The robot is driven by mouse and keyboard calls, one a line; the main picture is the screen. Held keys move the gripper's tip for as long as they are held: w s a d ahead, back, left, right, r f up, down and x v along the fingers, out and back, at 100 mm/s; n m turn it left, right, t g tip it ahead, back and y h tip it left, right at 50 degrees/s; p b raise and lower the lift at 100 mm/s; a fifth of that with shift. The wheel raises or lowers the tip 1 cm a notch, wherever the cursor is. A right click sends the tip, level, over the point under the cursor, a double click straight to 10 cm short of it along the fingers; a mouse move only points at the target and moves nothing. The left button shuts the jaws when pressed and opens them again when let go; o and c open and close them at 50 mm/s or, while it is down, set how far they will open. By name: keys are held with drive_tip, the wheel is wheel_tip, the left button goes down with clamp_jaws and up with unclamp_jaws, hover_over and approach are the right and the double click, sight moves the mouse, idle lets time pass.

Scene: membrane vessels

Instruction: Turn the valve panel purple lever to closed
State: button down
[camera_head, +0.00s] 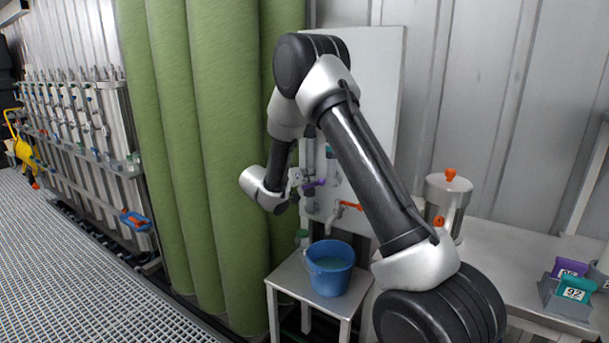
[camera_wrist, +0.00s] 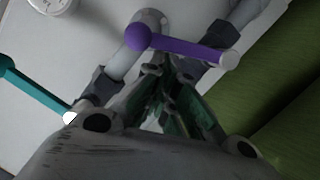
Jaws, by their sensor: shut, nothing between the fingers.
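The valve panel (camera_head: 375,75) is a white board standing behind my arm. Its purple lever (camera_head: 314,184) sticks out roughly level, just right of my gripper (camera_head: 295,179). In the wrist view the purple lever (camera_wrist: 185,46) lies across the upper middle, with a round purple knob at its left end and a pale cap at its right end. My gripper (camera_wrist: 168,76) is shut and empty, its fingertips just below the lever in that picture. I cannot tell whether they touch it. The head view shows the gripper small and partly hidden by my wrist.
A teal lever (camera_wrist: 38,91) lies left in the wrist view. An orange-red lever (camera_head: 350,205) sits lower on the panel. A blue bucket (camera_head: 329,268) stands on a small table (camera_head: 290,278) below. Green columns (camera_head: 222,130) rise close on the left.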

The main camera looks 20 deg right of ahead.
sight(317, 184)
drive_tip(key=shift+s+d+f+m, duration=0.15)
drive_tip(key=shift+s+d+f, duration=0.2)
drive_tip(key=shift+s+f, duration=0.25)
drive_tip(key=shift+s+d+f+m, duration=0.15)
drive_tip(key=shift+s+d+f, duration=0.25)
drive_tip(key=shift+f, duration=0.3)
drive_tip(key=shift+a, duration=0.1)
